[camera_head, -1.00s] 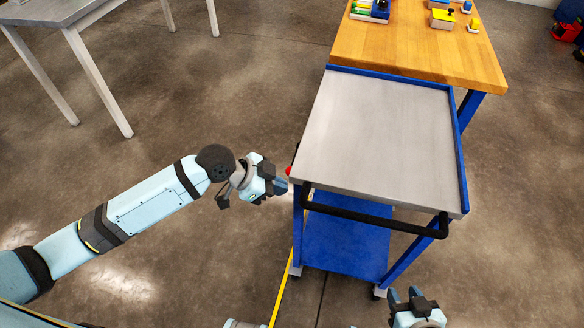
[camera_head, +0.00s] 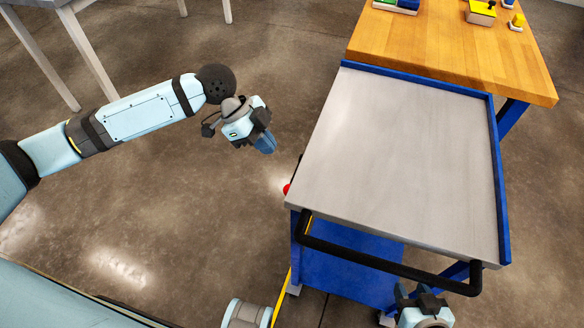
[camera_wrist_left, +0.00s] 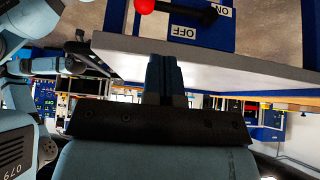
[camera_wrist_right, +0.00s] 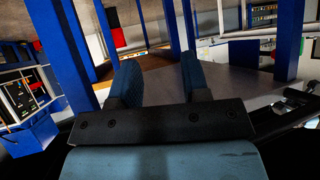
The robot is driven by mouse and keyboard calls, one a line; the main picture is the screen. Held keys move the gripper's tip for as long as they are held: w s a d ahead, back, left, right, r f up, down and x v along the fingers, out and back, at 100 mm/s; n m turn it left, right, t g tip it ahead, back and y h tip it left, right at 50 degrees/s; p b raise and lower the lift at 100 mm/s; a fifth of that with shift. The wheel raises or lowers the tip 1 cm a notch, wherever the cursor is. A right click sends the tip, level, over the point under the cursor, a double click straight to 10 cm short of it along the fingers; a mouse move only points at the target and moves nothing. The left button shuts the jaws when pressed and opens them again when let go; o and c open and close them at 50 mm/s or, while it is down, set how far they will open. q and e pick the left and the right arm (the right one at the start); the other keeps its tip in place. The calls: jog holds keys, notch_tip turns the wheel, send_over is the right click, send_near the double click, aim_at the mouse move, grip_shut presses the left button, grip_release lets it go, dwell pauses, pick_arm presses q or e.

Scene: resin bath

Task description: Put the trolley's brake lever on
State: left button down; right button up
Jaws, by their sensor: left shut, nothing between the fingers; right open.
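The trolley (camera_head: 395,150) has a grey top with blue edging. Its brake lever's red knob (camera_head: 287,189) sticks out at the left side. In the left wrist view the red knob (camera_wrist_left: 145,5) and black lever arm (camera_wrist_left: 187,11) lie against a blue panel with ON and OFF labels; the lever's setting is hard to tell. My left gripper (camera_head: 265,145) is shut and empty, left of the trolley and apart from the knob. My right gripper (camera_head: 413,292) is open and empty, below the black push handle (camera_head: 385,262) in the picture.
A wooden-topped table (camera_head: 450,50) with small items stands directly behind the trolley. A grey table (camera_head: 75,45) is at the far left. A yellow line (camera_head: 283,290) runs on the floor. Open floor lies left of the trolley.

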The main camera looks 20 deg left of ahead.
pick_arm(q)
jog(key=b+x, duration=0.1)
jog(key=x, duration=0.9)
pick_arm(e)
jog(key=shift+w+a+r, duration=0.1)
jog(key=shift+w, duration=0.25)
pick_arm(q)
jog(key=shift+f, duration=0.1)
pick_arm(e)
jog(key=shift+f, duration=0.2)
